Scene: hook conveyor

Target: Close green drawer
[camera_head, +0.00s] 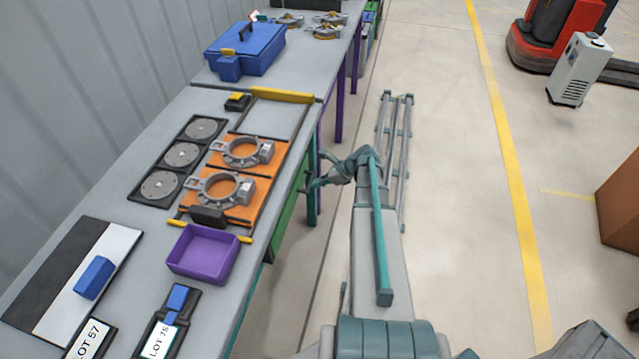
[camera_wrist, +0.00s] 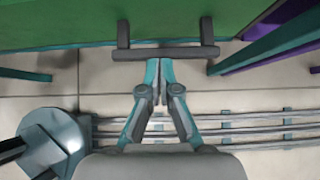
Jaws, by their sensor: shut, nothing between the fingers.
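The green drawer front (camera_head: 289,222) shows under the right edge of the workbench, partly hidden by the tabletop. In the wrist view the green drawer front (camera_wrist: 70,22) fills the upper left and middle. Its dark bar handle (camera_wrist: 190,53) stands out from it. My gripper (camera_wrist: 158,64) has its fingers shut and empty, with the tips at the middle of the handle; I cannot tell whether they touch it. In the head view my gripper (camera_head: 312,184) is beside the bench edge, small and partly hidden by the arm. How far the drawer stands out is unclear.
The workbench (camera_head: 140,225) holds a purple tray (camera_head: 204,254), orange plates with clamp rings (camera_head: 219,189), a blue toolbox (camera_head: 244,49) and LOT labels. Bench legs (camera_head: 313,180) stand near my gripper.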

